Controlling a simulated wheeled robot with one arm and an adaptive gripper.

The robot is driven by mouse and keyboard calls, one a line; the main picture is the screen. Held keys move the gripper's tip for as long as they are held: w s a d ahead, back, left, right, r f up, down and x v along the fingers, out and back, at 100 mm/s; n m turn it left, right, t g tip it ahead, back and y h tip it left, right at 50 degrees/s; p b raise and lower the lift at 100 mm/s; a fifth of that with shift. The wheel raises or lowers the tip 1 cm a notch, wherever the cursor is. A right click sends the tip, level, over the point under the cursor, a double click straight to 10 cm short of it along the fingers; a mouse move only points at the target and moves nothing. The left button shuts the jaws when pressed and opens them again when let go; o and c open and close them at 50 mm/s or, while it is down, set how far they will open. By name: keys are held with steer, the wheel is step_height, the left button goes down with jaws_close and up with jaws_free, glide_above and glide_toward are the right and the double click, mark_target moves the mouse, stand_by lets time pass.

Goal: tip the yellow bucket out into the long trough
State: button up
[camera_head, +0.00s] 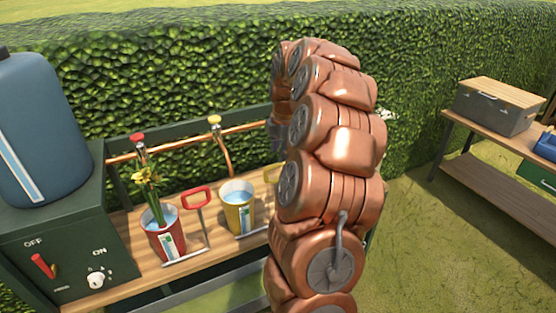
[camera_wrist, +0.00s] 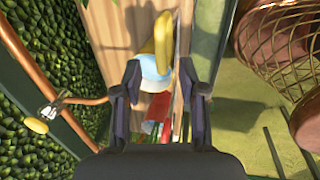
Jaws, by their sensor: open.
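The yellow bucket (camera_head: 238,213) stands upright on the wooden bench, with pale blue water inside and a label on its front. In the wrist view the yellow bucket (camera_wrist: 162,38) shows ahead of my gripper (camera_wrist: 161,82), roughly in line with the gap between the fingers. The fingers are apart, with nothing clearly held; I cannot tell whether they touch the bucket. In the head view my copper arm hides most of the gripper.
A red bucket (camera_head: 167,241) with yellow flowers and water stands left of the yellow one. A red handle (camera_head: 196,199) rises between them. Yellow-knobbed (camera_head: 214,120) and red-knobbed taps stand behind. A blue tank (camera_head: 38,125) is at left. A hedge backs the bench; grass lies at right.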

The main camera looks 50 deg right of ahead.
mark_target(278, 164)
steer(key=shift+w+d+f+p, duration=0.1)
steer(key=shift+w+f+p, duration=0.15)
steer(key=shift+f, duration=0.95)
steer(key=shift+w+f+p, duration=0.15)
steer(key=shift+w+f, duration=0.05)
steer(key=shift+f, duration=0.95)
steer(key=shift+c, duration=0.3)
jaws_close()
